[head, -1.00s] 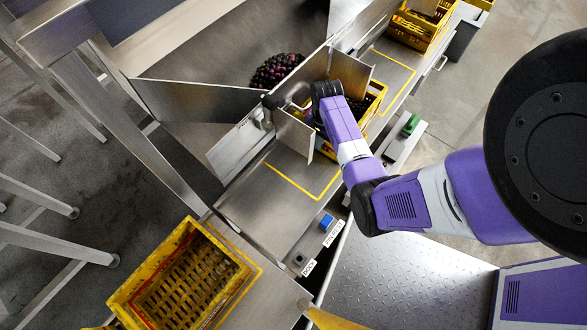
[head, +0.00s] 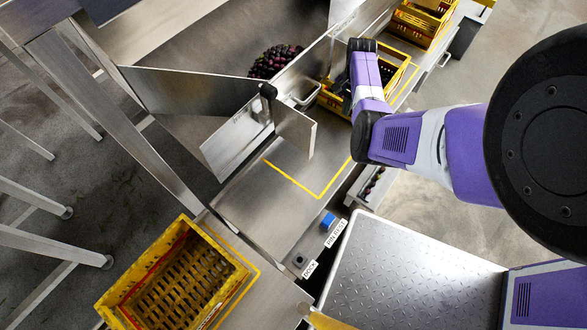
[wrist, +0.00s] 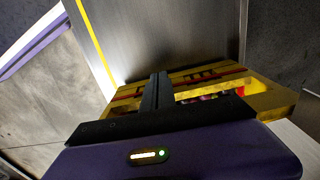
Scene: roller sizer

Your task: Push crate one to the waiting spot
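A yellow crate (head: 401,80), which I take to be crate one, stands on the metal bench at the upper right, partly hidden by my arm. It also shows in the wrist view (wrist: 262,98), with some reddish contents through its slats. My gripper (wrist: 157,92) shows in the wrist view as one dark upright bar, its fingers together, right at the crate's side; I cannot tell if it touches. In the head view my arm covers the fingertips. A yellow outline (head: 319,197) on the bare bench is empty. Another outline lies around the crate's area.
An empty yellow crate (head: 243,268) stands at lower left. Another yellow crate (head: 424,24) stands beyond the first. Metal panels (head: 232,140) and a chute with dark fruit (head: 275,61) border the bench. A blue button (head: 327,221) sits at the front edge.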

